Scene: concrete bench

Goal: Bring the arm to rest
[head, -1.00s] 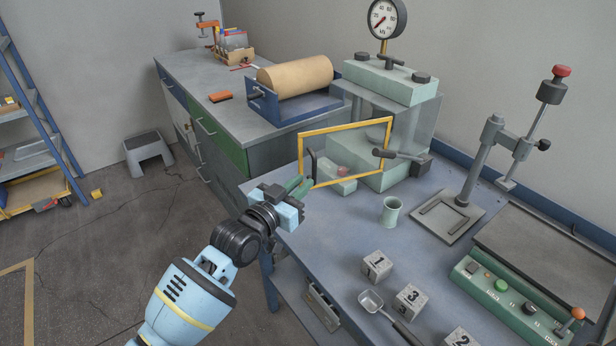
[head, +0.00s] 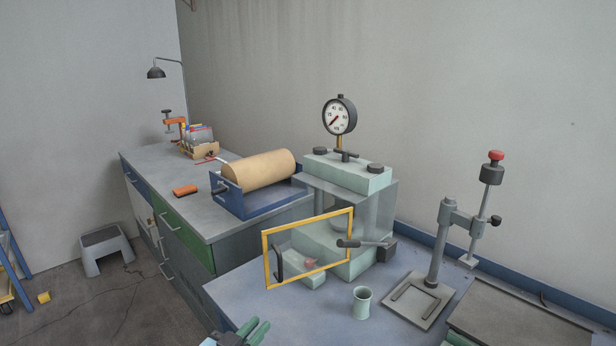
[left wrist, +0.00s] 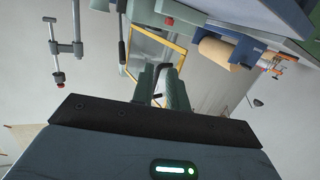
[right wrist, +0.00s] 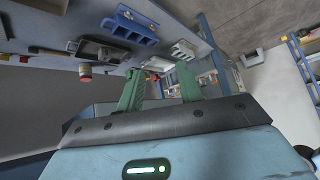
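My left gripper (head: 250,331) shows at the bottom edge of the head view, with its green fingers apart and nothing between them. Most of the left arm is below the picture. The left gripper is in front of the yellow-framed guard door (head: 265,262) of the press and apart from it. In the left wrist view the two fingers (left wrist: 162,88) stand a little apart, with the yellow frame beyond them. My right gripper (right wrist: 160,88) shows only in the right wrist view. Its green fingers are wide apart and empty.
The pale green press (head: 345,172) with a gauge stands on the blue bench. A green cup (head: 362,303) and a stand with a red knob (head: 438,240) are to its right. A paper roll (head: 258,169) lies on the back bench. Floor at left is open near a step stool (head: 104,250).

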